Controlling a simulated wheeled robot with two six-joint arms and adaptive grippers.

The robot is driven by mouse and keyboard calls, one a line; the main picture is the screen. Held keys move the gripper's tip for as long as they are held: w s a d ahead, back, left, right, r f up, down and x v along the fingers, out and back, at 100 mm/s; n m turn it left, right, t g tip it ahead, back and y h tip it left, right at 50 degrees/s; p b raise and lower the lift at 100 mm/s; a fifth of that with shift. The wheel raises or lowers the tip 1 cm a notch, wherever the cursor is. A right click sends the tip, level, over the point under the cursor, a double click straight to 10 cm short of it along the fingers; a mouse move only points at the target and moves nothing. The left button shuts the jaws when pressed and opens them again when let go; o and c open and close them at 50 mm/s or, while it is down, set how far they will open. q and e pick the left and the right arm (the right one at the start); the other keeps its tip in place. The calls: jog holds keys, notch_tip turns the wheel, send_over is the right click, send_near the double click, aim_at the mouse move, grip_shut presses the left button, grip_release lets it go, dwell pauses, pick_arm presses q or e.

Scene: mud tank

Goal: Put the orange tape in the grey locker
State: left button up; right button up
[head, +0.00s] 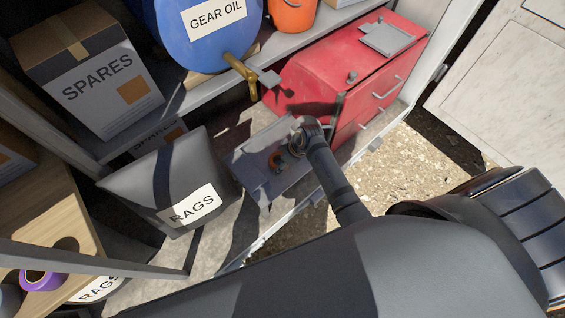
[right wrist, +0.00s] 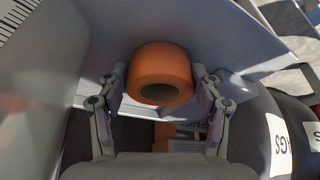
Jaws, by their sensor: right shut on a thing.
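The orange tape (right wrist: 160,66) is a roll with a dark centre hole, held between the two fingers of my right gripper (right wrist: 160,82). In the head view my right gripper (head: 287,154) is over a grey open metal box (head: 252,180), with a small orange patch of the tape showing beside it. This box looks like the grey locker, but I cannot tell for sure. In the right wrist view pale grey panels (right wrist: 240,38) surround the tape. I cannot tell whether the tape touches them. My left gripper is not in view.
A red drawer cabinet (head: 318,80) stands just right of the grey box. A grey RAGS bag (head: 150,180) stands to its left. A blue GEAR OIL drum (head: 205,50) with a brass tap is above. A purple roll (head: 50,280) lies at lower left.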

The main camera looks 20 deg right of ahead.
jog(key=shift+a, duration=0.15)
jog(key=shift+s, duration=0.1)
jog(key=o, duration=0.9)
jog(key=shift+c, duration=0.2)
jog(key=shift+o, duration=0.2)
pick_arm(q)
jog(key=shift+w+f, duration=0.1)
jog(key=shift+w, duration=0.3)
